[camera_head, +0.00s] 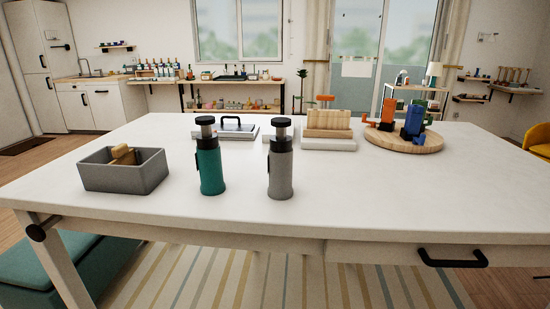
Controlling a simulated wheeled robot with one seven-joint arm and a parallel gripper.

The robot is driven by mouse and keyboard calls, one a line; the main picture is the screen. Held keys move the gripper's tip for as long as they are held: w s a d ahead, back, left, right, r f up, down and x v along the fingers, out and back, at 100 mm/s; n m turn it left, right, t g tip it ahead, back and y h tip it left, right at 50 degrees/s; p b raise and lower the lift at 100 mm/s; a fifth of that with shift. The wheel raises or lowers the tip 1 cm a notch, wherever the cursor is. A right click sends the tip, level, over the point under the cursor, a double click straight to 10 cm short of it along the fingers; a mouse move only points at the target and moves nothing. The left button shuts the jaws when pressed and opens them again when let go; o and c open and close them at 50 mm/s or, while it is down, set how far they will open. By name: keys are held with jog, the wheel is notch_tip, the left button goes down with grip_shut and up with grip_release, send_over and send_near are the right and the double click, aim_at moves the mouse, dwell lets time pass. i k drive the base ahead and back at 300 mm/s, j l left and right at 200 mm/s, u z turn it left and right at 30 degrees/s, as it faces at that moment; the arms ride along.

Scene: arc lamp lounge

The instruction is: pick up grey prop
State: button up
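A grey bottle-like prop (281,172) with a black and silver top stands upright near the front middle of the white table (400,190). A teal prop of the same shape (211,170) stands upright to its left, with a gap between them. A grey open box (124,178) sits further left on the table and holds a tan wooden piece (123,154). My gripper is not in view.
Behind the props are a flat tray with a black handle (238,131), a white block with wooden pieces (328,145), and a round wooden board (404,144) with orange and blue items. The table's front right is clear. A drawer handle (452,259) sticks out below the front edge.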

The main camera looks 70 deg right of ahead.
aim_at(280, 164)
jog(key=i+z, duration=0.15)
jog(key=z, duration=1.85)
